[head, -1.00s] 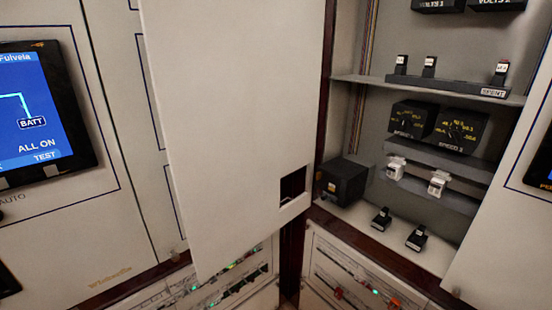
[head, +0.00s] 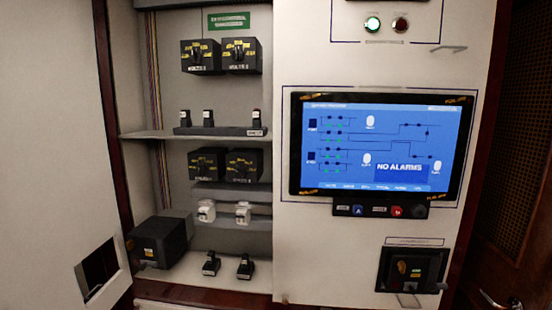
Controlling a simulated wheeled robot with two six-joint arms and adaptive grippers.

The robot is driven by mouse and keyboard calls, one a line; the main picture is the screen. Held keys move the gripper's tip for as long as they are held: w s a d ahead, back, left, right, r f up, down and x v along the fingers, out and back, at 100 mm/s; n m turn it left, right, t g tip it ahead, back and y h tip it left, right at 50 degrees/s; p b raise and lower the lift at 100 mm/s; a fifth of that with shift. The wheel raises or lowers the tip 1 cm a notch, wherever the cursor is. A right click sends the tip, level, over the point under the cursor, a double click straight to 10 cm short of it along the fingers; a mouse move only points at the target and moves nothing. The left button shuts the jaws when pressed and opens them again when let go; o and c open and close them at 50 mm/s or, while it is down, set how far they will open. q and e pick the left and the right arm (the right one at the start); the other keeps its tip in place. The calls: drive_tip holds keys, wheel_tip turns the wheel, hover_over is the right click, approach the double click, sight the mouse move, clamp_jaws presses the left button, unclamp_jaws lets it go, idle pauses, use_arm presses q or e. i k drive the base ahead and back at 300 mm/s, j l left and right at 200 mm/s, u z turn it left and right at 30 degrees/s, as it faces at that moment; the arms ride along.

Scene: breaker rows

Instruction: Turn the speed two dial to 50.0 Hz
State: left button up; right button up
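Two black dials with yellow scales sit side by side on the middle shelf of the open cabinet. The left speed dial (head: 207,163) and the right speed dial (head: 244,165) have labels too small to read surely here, and their pointer settings cannot be read. Which one is speed two cannot be told for certain from this view. Neither of my grippers is in view.
A white door panel (head: 55,130) stands open at left. Above are two volts dials (head: 202,56) and a row of small switches (head: 208,117). White breakers (head: 207,210) and black switches (head: 211,264) lie below. A blue screen (head: 382,147) reads NO ALARMS at right.

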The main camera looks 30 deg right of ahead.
sight(240, 171)
drive_tip(key=k+l+z, duration=0.1)
drive_tip(key=z, duration=0.3)
drive_tip(key=l+z, duration=0.25)
drive_tip(key=z, duration=0.15)
drive_tip(key=k, duration=0.05)
